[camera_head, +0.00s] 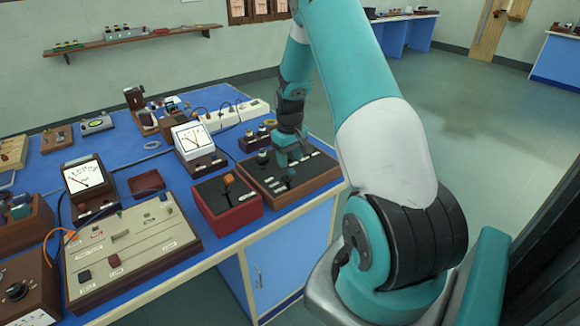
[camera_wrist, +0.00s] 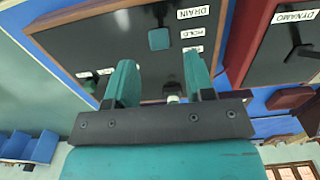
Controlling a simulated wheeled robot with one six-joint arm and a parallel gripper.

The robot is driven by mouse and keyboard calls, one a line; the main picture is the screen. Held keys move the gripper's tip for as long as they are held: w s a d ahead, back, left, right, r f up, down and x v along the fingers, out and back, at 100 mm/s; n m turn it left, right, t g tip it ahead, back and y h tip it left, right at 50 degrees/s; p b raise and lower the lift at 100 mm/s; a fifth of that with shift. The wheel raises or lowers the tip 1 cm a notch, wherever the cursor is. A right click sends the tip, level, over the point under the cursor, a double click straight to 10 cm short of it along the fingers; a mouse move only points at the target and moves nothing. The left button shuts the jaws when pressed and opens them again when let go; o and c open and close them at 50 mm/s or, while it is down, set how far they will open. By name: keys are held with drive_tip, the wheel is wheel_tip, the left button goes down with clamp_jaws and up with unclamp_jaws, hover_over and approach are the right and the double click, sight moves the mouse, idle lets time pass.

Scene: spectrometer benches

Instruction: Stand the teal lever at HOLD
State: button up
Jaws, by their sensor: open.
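The teal lever (camera_wrist: 159,38) shows in the wrist view as a square teal knob on a black panel. DRAIN and HOLD labels stand to its right. The knob appears near the HOLD label's height in the picture, but its tilt and exact setting are hard to tell. My gripper (camera_wrist: 160,64) is open and empty. Its two fingers point at the panel, and the knob shows just beyond and between the tips, apart from them. In the head view, my gripper (camera_head: 290,158) hangs over the wooden-framed black panel box (camera_head: 318,170) and partly hides it; the lever is not clear there.
A red box (camera_head: 232,215) with an orange-knobbed lever stands left of the panel box; a DYNAMO label (camera_wrist: 298,16) shows in the wrist view. A white meter (camera_head: 190,140) and a power strip (camera_head: 235,115) stand behind. The bench edge lies close to the panel box.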

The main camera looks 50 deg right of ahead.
sight(290, 169)
drive_tip(key=shift+f+p, duration=0.3)
drive_tip(key=shift+f, duration=2.1)
